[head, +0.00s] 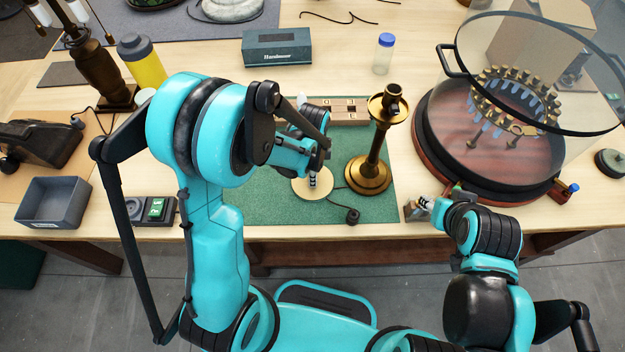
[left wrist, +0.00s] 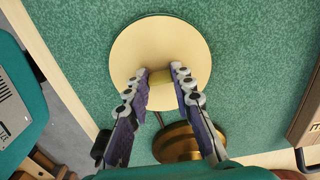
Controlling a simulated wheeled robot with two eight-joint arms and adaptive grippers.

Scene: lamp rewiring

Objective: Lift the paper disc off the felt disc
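The paper disc (head: 312,187) is a flat, pale cream round on the green mat, left of the brass candlestick-like lamp.
The brass lamp (head: 370,172) stands close to the right of the disc, with a dark cord near its base. A wooden block tray (head: 349,112) lies behind. A round base with a clear lid (head: 485,150) fills the right side. The green mat (head: 270,215) is clear in front.

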